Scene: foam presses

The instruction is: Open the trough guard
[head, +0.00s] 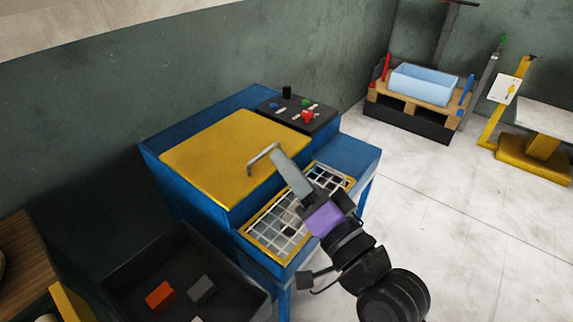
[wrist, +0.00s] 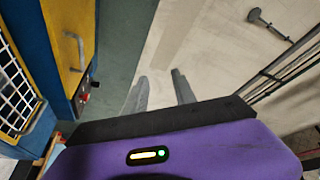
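A blue machine (head: 181,184) stands by the wall. A yellow panel (head: 222,150) lies flat and closed on its top, with a grey bar handle (head: 259,158) near its front edge. A yellow-framed mesh grid (head: 272,222) lies closed on the lower front ledge; I cannot tell from looks alone which is the trough guard. My gripper (head: 279,157) is over the machine, its fingers overlapping the panel's front edge in the head view and hiding part of the grid. In the wrist view (wrist: 161,82) the fingers are apart and empty; the handle (wrist: 76,52) is off to their left, untouched.
A control box (head: 297,113) with a red button sits at the machine's back right. A dark bin (head: 133,261) with orange and grey blocks stands at front left. The floor (head: 420,190) to the right is clear.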

